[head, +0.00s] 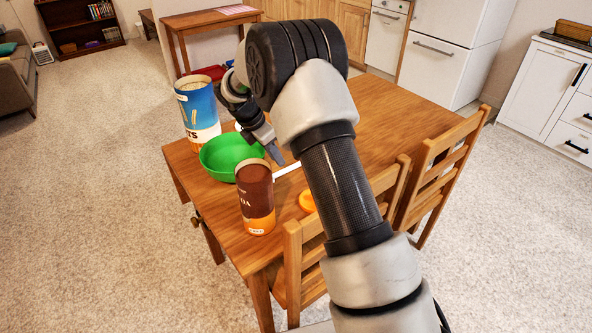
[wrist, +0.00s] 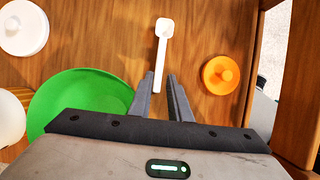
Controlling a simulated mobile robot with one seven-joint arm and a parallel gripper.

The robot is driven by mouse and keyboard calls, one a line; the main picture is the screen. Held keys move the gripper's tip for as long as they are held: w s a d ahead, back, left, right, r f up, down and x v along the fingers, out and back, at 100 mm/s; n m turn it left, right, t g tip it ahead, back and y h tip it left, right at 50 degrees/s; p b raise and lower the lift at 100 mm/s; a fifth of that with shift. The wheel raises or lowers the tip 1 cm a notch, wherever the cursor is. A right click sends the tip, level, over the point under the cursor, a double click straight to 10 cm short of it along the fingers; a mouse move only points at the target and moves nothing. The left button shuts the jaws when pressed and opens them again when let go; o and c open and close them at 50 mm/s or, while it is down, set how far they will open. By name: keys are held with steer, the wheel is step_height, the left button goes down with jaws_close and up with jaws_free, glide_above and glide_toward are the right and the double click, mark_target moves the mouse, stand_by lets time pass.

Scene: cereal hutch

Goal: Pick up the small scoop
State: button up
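The small scoop (wrist: 162,49) is white with a long thin handle and lies on the wooden table. In the wrist view its handle runs down between my fingertips, and its squarish head lies beyond them. In the head view only a white strip of the scoop (head: 288,170) shows beside my arm. My gripper (wrist: 160,77) is open, with a finger on each side of the handle. I cannot tell how far above the table the fingertips are. In the head view my gripper (head: 278,157) points down over the table, just right of the green bowl.
The green bowl (head: 229,154) is close beside my gripper. A brown and orange canister (head: 256,205) stands in front, and a blue canister (head: 199,106) behind. An orange lid (wrist: 221,75) lies right of the scoop; a white lid (wrist: 22,28) lies far left. Chairs (head: 436,165) line the right side.

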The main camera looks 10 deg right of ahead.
mark_target(282, 171)
steer(key=x, duration=0.1)
steer(key=b+x, duration=0.1)
steer(key=x, duration=0.3)
steer(key=shift+a+f, duration=0.3)
steer(key=shift+a, duration=0.05)
steer(key=shift+d+f, duration=0.2)
steer(key=shift+f, duration=0.2)
steer(key=shift+c, duration=0.4)
jaws_close()
